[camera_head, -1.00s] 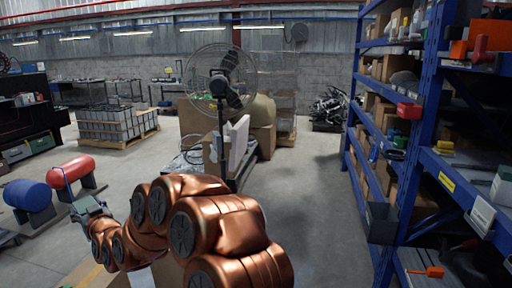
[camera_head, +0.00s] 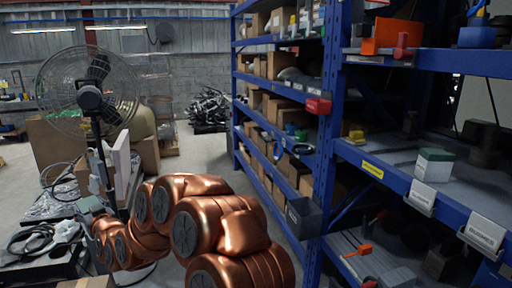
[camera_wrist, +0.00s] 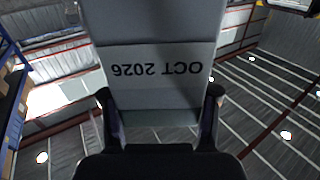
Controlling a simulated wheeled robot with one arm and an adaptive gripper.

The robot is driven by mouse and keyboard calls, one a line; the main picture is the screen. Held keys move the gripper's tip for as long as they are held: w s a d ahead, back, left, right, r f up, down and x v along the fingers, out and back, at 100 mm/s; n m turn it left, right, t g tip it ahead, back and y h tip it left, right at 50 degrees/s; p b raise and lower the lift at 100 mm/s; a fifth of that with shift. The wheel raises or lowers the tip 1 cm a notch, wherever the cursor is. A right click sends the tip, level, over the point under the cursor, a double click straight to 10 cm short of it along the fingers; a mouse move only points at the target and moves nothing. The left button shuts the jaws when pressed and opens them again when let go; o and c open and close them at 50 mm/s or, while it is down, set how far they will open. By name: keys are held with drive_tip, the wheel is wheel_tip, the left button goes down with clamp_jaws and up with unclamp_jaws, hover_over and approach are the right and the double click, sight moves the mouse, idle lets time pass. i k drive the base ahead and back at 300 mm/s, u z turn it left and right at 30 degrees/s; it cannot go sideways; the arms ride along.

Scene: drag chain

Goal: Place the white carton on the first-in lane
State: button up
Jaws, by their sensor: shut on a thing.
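In the wrist view my gripper (camera_wrist: 158,98) is shut on a pale carton (camera_wrist: 160,25). Its label (camera_wrist: 158,68) reads "OCT 2026", upside down in this view. The carton looks grey in shadow, with the ceiling behind it. A blue shelf rack (camera_head: 328,150) fills the right side. I cannot tell which part is the first-in lane.
A white carton with a green top (camera_head: 434,166) stands on the middle shelf, behind white label holders (camera_head: 422,197) and a yellow label (camera_head: 372,169). A grey bin (camera_head: 303,217) hangs on the rack's post. A fan (camera_head: 90,92) and a cluttered table (camera_head: 55,207) stand at the left.

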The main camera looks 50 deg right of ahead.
sight(394, 158)
drive_tip(key=z, duration=0.75)
drive_tip(key=i, duration=1.25)
drive_tip(key=z, duration=0.5)
